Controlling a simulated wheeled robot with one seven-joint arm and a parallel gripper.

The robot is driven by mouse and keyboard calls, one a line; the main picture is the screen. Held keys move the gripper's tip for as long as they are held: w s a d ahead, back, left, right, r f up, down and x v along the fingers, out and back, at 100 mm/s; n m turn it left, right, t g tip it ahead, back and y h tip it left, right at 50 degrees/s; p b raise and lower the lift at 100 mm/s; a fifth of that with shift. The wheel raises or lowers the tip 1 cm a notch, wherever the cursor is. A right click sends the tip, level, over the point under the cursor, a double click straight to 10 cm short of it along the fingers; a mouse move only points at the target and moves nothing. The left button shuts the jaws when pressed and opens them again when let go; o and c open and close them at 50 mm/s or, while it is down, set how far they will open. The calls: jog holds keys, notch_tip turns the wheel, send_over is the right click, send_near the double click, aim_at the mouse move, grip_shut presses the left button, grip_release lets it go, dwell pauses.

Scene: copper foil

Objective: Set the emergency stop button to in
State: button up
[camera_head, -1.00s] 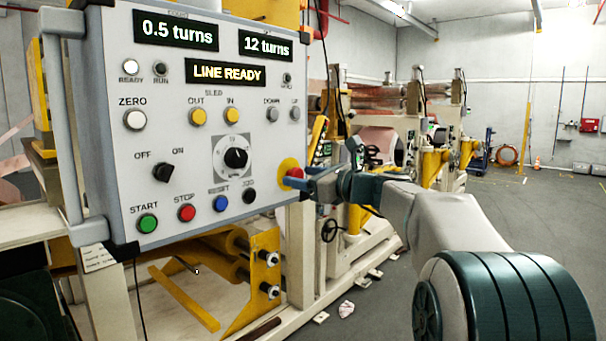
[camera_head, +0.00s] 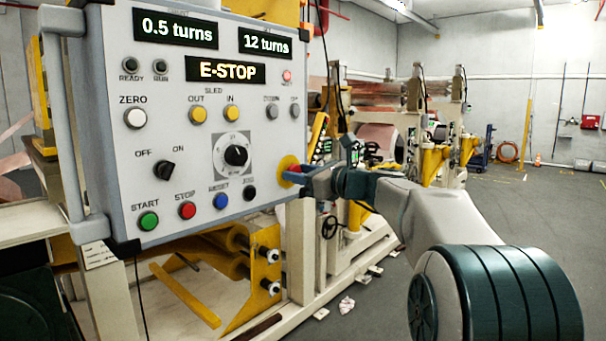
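The emergency stop button (camera_head: 295,169) is a red button on a yellow round plate (camera_head: 285,162) at the lower right of the grey control panel (camera_head: 200,110). Only a little of its red shows. My gripper (camera_head: 292,177) is right at the button, its tip touching or nearly touching it and hiding most of it. I cannot tell whether its fingers are open or shut. The panel's middle display (camera_head: 226,71) reads "E-STOP". A small lamp (camera_head: 287,76) at the upper right of the panel is lit red.
The start (camera_head: 148,221), stop (camera_head: 187,210), reset (camera_head: 221,201) and black jog (camera_head: 249,193) buttons line the panel's lower edge, left of my gripper. Yellow and cream machinery (camera_head: 265,265) stands below and behind. The floor (camera_head: 400,290) to the right is open.

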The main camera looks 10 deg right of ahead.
jog(key=shift+o, duration=1.4)
jog(key=shift+w+a, duration=0.1)
jog(key=shift+a, duration=0.15)
jog(key=shift+d, duration=0.1)
jog(key=b+v, duration=0.2)
jog(key=v, duration=1.2)
jog(key=shift+b, duration=0.35)
